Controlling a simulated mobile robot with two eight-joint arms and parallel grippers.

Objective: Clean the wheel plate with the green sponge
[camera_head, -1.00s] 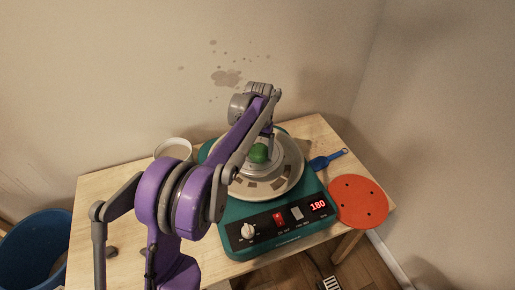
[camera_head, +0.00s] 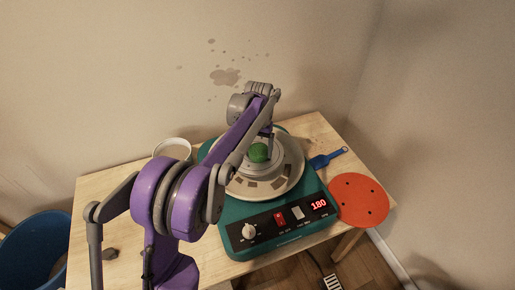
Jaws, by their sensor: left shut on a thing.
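The pottery wheel is a teal machine (camera_head: 246,212) on the wooden table, with a display reading 180. Its round, pale wheel plate (camera_head: 287,182) has brownish patches around its lower part. Whether the sponge touches the plate I cannot tell. My right gripper is out of the picture.
A white bowl (camera_head: 172,148) stands behind my arm at the back left. A blue tool (camera_head: 328,158) lies right of the wheel. An orange disc (camera_head: 358,200) with small holes is at the table's right edge. A blue bucket (camera_head: 30,250) is at the lower left.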

